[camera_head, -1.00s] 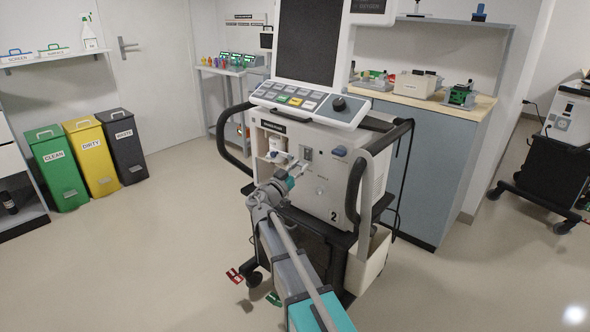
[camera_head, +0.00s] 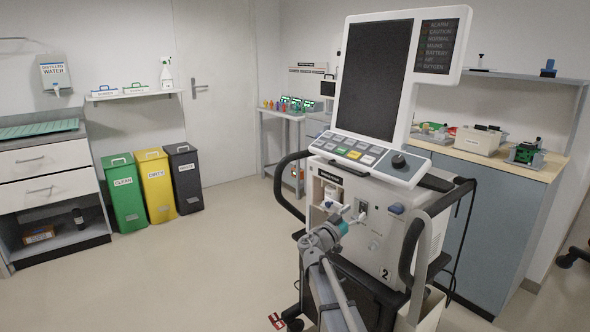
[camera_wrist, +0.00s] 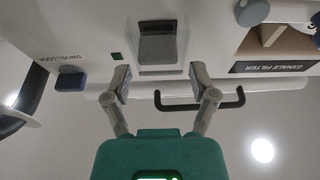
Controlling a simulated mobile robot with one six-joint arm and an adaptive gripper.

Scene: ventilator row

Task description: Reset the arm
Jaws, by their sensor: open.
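My gripper (camera_head: 352,215) is in front of the ventilator (camera_head: 392,232), close to its front panel, with my arm reaching up from the bottom of the head view. In the wrist view my gripper (camera_wrist: 161,88) shows two grey fingers spread apart with nothing between them. Past the fingertips is the ventilator's white front (camera_wrist: 90,30), seen upside down. A thin black handle (camera_wrist: 200,106) shows behind the right finger.
Green (camera_head: 126,195), yellow (camera_head: 157,187) and black (camera_head: 184,180) bins stand at the left wall, near a white drawer unit (camera_head: 48,170). A counter (camera_head: 470,225) with equipment stands behind the ventilator at right. The floor (camera_head: 190,270) left of the ventilator is clear.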

